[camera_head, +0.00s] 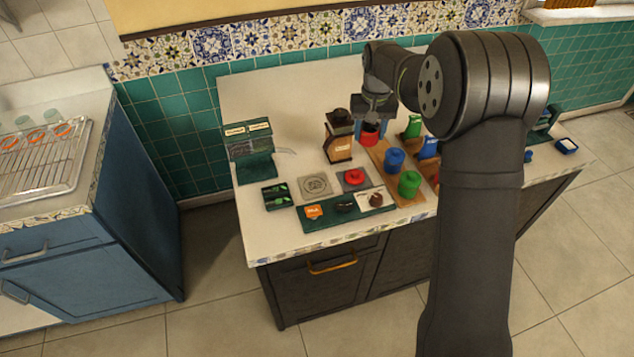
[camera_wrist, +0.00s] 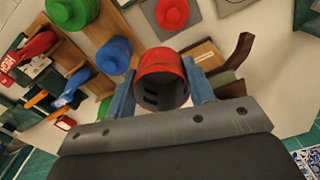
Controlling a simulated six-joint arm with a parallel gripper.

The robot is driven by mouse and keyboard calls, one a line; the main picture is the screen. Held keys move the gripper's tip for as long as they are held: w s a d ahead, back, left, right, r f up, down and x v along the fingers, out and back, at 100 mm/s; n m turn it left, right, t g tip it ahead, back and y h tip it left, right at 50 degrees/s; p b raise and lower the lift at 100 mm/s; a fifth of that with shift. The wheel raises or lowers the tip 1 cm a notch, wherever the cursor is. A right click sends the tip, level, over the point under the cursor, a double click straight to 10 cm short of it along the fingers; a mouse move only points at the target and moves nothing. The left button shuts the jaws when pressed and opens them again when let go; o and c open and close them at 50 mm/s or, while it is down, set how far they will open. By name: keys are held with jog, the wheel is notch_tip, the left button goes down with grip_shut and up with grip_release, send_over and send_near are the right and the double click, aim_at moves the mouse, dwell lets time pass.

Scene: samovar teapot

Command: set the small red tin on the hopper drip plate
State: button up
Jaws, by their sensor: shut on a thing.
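My gripper (camera_head: 370,122) is shut on a small red tin (camera_head: 369,138), held beside the wooden grinder. In the wrist view my gripper (camera_wrist: 162,92) has its blue fingers on both sides of the red tin (camera_wrist: 162,68), whose dark hollow end faces the camera. I cannot tell whether the tin touches anything below. A pale grey square plate with a ring pattern (camera_head: 315,187) lies bare on the counter. A darker square plate (camera_head: 344,186) beside it bears a round red knobbed piece (camera_head: 354,176). I cannot tell for sure which plate is the hopper drip plate.
A wooden grinder (camera_head: 339,148) stands close left of my gripper. Blue (camera_head: 394,160) and green (camera_head: 409,184) tins stand on a wooden board to the right. A green tray (camera_head: 322,221) with small items lies in front; a green labelled stand (camera_head: 252,155) is at left.

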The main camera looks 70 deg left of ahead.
jog(key=s+d, duration=0.6)
jog(key=d, duration=0.2)
send_over(315, 186)
notch_tip(315, 186, down, 7)
jog(key=shift+f, duration=2)
jog(key=o, duration=1)
jog(key=shift+f, duration=0.15)
notch_tip(315, 186, up, 12)
jog(key=shift+r, duration=0.2)
